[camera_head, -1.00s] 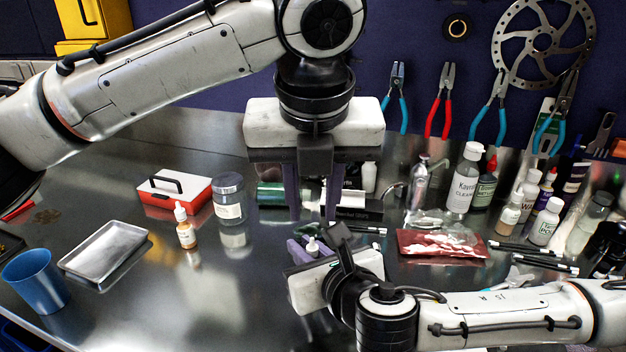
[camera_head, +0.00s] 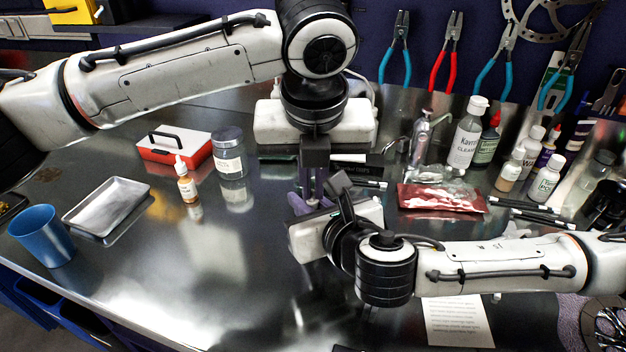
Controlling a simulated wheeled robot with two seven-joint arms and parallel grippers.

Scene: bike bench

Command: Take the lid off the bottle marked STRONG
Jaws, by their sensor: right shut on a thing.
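My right gripper (camera_head: 308,204), with purple fingers, is low over the middle of the bench and shut on a small bottle. The bottle is hidden now behind the grippers, and no STRONG label can be read. My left gripper (camera_head: 313,186) points straight down just above the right gripper's fingers. Its fingers look close together, but whether they touch the bottle's lid is hidden.
A dropper bottle (camera_head: 186,182), a grey-lidded jar (camera_head: 229,153) and a red-and-white box (camera_head: 172,146) stand left. A metal tray (camera_head: 106,206) and blue cup (camera_head: 41,236) are farther left. A red packet (camera_head: 441,198) and several bottles crowd the right.

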